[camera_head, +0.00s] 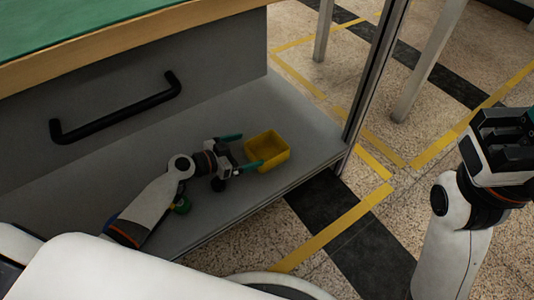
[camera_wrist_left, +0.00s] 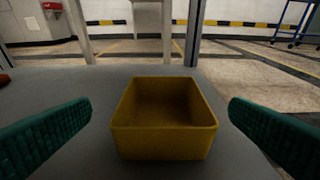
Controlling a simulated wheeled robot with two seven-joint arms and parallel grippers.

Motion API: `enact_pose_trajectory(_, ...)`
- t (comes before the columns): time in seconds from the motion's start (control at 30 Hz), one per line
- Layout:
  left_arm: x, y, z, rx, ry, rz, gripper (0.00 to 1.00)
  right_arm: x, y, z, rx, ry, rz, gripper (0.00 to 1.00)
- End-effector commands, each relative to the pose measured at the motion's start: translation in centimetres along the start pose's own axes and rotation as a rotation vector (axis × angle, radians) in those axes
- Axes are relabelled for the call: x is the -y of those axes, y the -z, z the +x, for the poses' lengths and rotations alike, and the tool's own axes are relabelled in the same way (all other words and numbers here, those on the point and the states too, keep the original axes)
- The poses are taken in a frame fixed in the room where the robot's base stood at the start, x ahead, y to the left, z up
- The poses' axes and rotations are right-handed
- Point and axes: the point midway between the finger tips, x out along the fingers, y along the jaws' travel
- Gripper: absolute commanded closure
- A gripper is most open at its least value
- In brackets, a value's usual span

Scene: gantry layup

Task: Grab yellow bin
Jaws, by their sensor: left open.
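The yellow bin (camera_head: 267,148) is an open-topped, empty box standing upright on the grey lower shelf (camera_head: 300,125), near the shelf's right end. My left gripper (camera_head: 240,154) is open at the left side of the bin in the head view, with its green fingers pointing toward it. In the left wrist view the bin (camera_wrist_left: 165,120) stands centred ahead between the two spread green fingers (camera_wrist_left: 160,132), with a gap on each side. My right gripper (camera_head: 497,140) is raised over the floor at the right edge of the head view, far from the bin. Its fingertips do not show clearly.
A grey drawer with a black handle (camera_head: 115,108) and a green-topped bench (camera_head: 85,25) lie above the shelf. A metal post (camera_head: 375,75) stands at the shelf's right end. Floor with yellow tape lies beyond.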

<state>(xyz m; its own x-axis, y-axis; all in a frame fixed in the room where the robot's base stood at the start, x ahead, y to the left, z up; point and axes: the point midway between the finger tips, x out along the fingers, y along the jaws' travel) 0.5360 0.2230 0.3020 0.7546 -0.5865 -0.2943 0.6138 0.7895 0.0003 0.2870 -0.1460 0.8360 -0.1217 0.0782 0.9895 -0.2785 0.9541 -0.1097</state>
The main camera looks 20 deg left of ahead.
Motion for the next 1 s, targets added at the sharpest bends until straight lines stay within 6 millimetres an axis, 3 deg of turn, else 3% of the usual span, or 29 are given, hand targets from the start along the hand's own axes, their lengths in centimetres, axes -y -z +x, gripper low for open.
enact_pose_trajectory(0.1, 0.0, 0.1, 2.0, 0.002, 0.000, 0.000, 0.00, -0.1, -0.2, 0.1, 0.013, -0.005, -0.002, 0.64)
enact_pose_trajectory(0.37, 0.1, 0.3, 4.1, 0.000, 0.002, 0.000, 0.00, -0.2, -0.4, 0.2, 0.028, -0.012, -0.005, 0.64)
enact_pose_trajectory(0.6, 0.3, 0.7, 7.6, 0.001, 0.001, -0.001, 0.00, -0.4, -1.1, 0.9, 0.066, -0.026, -0.010, 0.64)
enact_pose_trajectory(0.93, 0.4, 0.6, 8.3, -0.002, 0.001, 0.000, 0.00, -0.5, -1.2, 1.2, 0.073, -0.029, -0.011, 0.64)
enact_pose_trajectory(1.0, 0.4, 0.6, 8.3, -0.002, 0.002, 0.000, 0.10, -0.5, -1.2, 1.2, 0.073, -0.030, -0.011, 0.64)
